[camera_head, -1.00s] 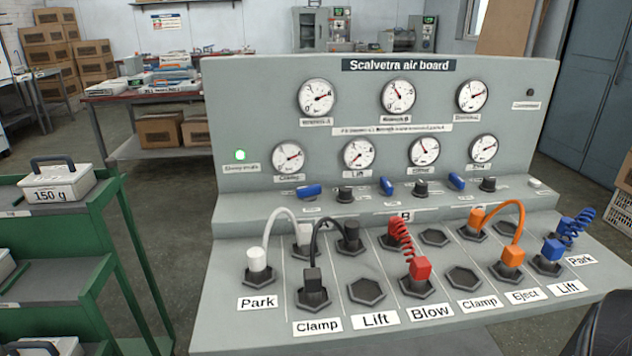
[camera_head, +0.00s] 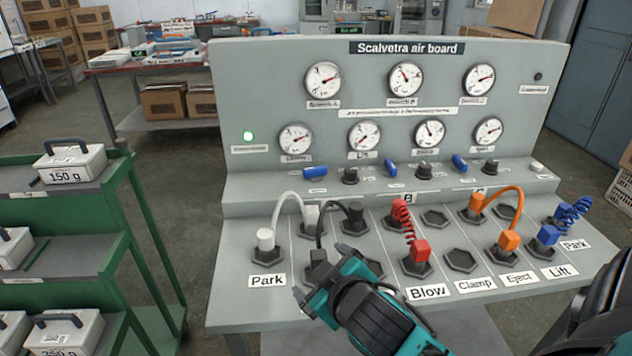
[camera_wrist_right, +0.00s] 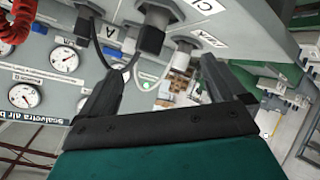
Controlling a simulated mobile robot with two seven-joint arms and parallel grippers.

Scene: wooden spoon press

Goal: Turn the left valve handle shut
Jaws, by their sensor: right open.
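The left valve handle (camera_head: 314,172) is a small blue lever on the board's ledge, at the left of a row of three blue handles. It lies roughly sideways. My right gripper (camera_head: 325,272) is teal with dark fingers and reaches in from the lower right. It is by the black Clamp plug, in front of and below the handle, apart from it. In the right wrist view my right gripper (camera_wrist_right: 148,65) is open, with a black plug (camera_wrist_right: 150,38) and a white plug (camera_wrist_right: 184,58) seen beyond and between the fingers. My left gripper is out of view.
White (camera_head: 287,203), black, red (camera_head: 404,222) and orange (camera_head: 500,195) hoses stand up from the sloped panel before the ledge. Black knobs (camera_head: 350,175) sit beside the blue handles. Gauges fill the upright board (camera_head: 250,80). A green trolley (camera_head: 115,265) stands at left.

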